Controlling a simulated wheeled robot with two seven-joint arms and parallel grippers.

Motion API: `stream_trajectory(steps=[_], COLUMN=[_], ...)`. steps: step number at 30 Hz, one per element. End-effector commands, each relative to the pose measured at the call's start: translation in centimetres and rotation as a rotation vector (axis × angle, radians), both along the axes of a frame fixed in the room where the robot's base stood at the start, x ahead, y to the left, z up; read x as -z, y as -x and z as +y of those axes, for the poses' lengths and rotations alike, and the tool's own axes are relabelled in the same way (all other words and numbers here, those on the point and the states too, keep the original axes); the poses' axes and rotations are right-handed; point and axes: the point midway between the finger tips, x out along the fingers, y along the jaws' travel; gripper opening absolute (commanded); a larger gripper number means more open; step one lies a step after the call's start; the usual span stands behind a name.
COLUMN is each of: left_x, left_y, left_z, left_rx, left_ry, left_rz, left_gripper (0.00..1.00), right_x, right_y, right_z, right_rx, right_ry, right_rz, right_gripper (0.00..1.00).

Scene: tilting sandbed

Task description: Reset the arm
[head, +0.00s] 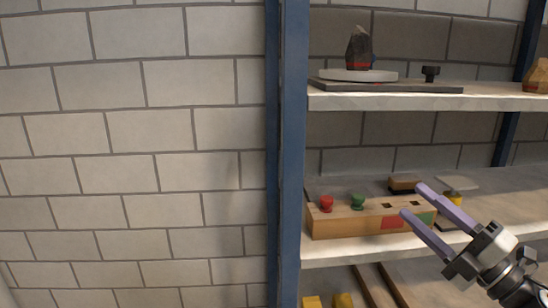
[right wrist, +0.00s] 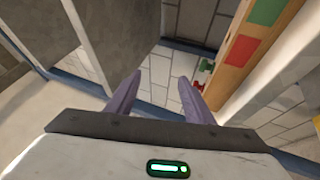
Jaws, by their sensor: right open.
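My right gripper (head: 424,206) is open and empty, with two purple fingers pointing up and left in the head view. It is in front of the middle shelf and overlaps the right part of a wooden block box in the picture. Its two fingers (right wrist: 154,98) also show spread apart in the right wrist view, with nothing between them. My left gripper is in neither view.
The wooden box (head: 345,224) with red and green knobs stands on the middle shelf (head: 350,250). A dark rock sits on a disc on the upper shelf (head: 490,101). A blue post (head: 287,150) borders the shelves. A brick wall (head: 130,150) fills the left.

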Motion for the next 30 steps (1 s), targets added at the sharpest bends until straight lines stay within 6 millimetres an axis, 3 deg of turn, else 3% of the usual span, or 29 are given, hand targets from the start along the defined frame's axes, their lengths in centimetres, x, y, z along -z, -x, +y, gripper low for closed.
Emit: stream_trajectory(steps=[1,3,8,12,15,18,22,25,30], left_x=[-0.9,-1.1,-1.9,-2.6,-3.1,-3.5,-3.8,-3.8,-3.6], left_y=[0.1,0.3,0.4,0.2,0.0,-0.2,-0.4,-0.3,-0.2], left_z=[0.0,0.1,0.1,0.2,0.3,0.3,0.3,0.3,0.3], left_rx=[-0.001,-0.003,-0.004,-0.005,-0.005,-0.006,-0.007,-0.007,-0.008], left_ry=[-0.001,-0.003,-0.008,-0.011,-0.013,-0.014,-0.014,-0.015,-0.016], left_rz=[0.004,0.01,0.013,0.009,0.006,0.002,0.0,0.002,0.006], left_gripper=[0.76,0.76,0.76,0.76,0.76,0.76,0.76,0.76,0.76], right_x=[3.9,9.1,20.3,28.5,32.9,35.9,37.9,38.5,38.7], right_y=[0.5,1.6,6.2,12.6,17.7,22.4,26.5,28.0,28.4], right_z=[0.8,1.3,3.3,6.0,8.4,10.6,12.7,13.6,13.8], right_rx=[0.022,0.069,0.194,0.315,0.402,0.475,0.541,0.564,0.569], right_ry=[-0.148,-0.322,-0.655,-0.896,-1.042,-1.154,-1.244,-1.277,-1.285], right_rz=[0.131,0.293,0.648,0.942,1.133,1.288,1.42,1.468,1.482], right_gripper=[0.48,0.48,0.48,0.48,0.48,0.48,0.48,0.48,0.48])
